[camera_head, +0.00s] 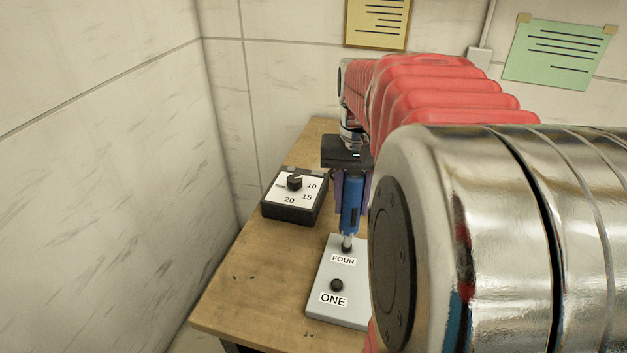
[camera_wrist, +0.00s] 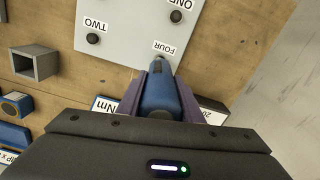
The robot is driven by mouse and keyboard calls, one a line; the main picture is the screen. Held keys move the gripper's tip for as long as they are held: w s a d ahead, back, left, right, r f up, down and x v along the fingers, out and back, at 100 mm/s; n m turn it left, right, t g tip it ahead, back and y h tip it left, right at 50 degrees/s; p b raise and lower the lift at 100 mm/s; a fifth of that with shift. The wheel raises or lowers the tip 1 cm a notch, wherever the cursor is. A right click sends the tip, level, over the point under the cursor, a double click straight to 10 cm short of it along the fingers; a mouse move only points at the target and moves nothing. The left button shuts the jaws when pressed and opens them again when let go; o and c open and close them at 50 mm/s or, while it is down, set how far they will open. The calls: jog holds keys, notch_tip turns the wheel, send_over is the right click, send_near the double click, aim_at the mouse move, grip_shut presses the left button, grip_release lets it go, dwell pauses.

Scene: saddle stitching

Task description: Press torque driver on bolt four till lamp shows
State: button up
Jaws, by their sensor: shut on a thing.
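My gripper (camera_head: 352,198) is shut on the blue torque driver (camera_head: 350,212), which stands nearly upright between its purple fingers. The driver's tip meets the dark bolt labelled FOUR (camera_head: 346,249) on the pale grey plate (camera_head: 320,300); whether it is fully seated I cannot tell. In the wrist view the driver (camera_wrist: 160,92) points at the FOUR label, and its tip hides the bolt there. Bolt ONE (camera_head: 337,285) and bolt TWO (camera_wrist: 92,39) are uncovered. I see no lit lamp on the driver; a white strip and green dot glow on the dark housing in the wrist view.
A black box with a knob and the numbers 10, 15 and 20 (camera_head: 293,205) stands left of the driver on the wooden bench (camera_head: 245,290). A grey square tube (camera_wrist: 35,63) and a blue item (camera_wrist: 15,107) lie at the wrist view's left. Walls close off the back and left.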

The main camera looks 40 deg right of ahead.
aim_at(354, 173)
jog(key=shift+r, duration=0.1)
jog(key=shift+r, duration=2.95)
